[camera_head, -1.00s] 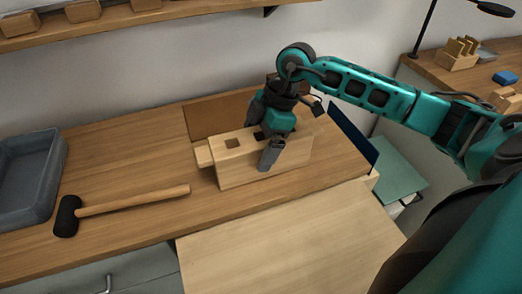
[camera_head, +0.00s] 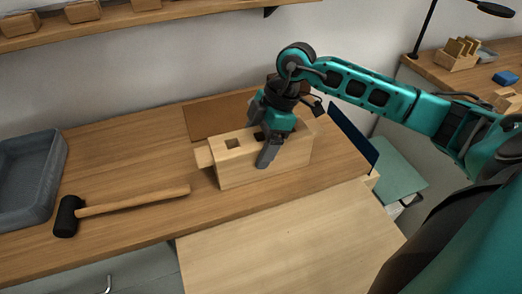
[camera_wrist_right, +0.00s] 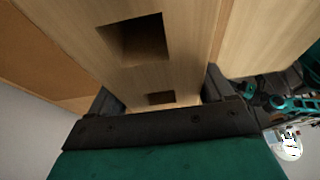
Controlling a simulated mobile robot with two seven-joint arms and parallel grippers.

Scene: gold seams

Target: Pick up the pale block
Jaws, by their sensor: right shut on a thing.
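The pale block (camera_head: 236,171) is a long wooden piece with square holes in its top and a smaller pale stub (camera_head: 203,156) at its left end. It sits on the wooden bench. My right gripper (camera_head: 265,146) reaches down over the block from above, shut across its width. One dark finger lies against the near face; the far finger is mostly hidden. In the right wrist view the block (camera_wrist_right: 155,83) runs between the two fingers (camera_wrist_right: 165,98), with two square holes showing. My left gripper is not in view.
A black-headed mallet (camera_head: 130,201) lies on the bench (camera_head: 110,160) to the left, beside a grey tray (camera_head: 32,180). A brown board (camera_head: 212,115) stands behind the block. A dark blue panel (camera_head: 352,138) stands to its right. A lighter wooden surface (camera_head: 285,240) is in front.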

